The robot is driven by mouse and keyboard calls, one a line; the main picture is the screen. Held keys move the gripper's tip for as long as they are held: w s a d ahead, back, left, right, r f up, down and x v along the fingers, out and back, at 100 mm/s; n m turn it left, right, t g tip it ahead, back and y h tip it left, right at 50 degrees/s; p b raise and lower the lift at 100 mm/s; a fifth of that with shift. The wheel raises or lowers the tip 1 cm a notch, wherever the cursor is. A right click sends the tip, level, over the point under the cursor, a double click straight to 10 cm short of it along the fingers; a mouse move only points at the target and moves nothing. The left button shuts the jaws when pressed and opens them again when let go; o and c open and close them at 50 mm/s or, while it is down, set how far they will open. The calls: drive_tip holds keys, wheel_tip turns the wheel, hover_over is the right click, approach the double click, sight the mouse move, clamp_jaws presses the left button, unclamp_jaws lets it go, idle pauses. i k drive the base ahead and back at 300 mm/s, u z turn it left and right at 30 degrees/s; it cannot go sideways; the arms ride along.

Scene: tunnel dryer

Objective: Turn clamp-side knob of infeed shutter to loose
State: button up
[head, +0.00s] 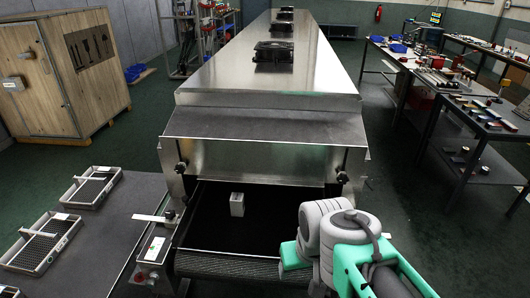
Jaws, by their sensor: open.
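The infeed shutter (262,160) is a metal plate across the front of the long steel tunnel dryer. A black knob (181,167) shows at its left end, and another black knob (342,177) shows at its right end. I cannot tell from this view which is the clamp-side knob, or how tight either is. My arm, grey and teal, reaches in from the lower right, in front of and below the right knob. I cannot make out my gripper's fingers in this view.
A small pale block (237,204) stands on the dark infeed belt (212,232). A side table at left holds mesh trays (92,187). Benches with tools (484,115) stand at right; floor between is clear.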

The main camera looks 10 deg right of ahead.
sight(342, 178)
drive_tip(key=u, duration=0.15)
drive_tip(key=k, duration=0.4)
drive_tip(key=u, duration=1)
drive_tip(key=i, duration=0.85)
drive_tip(key=z, duration=0.65)
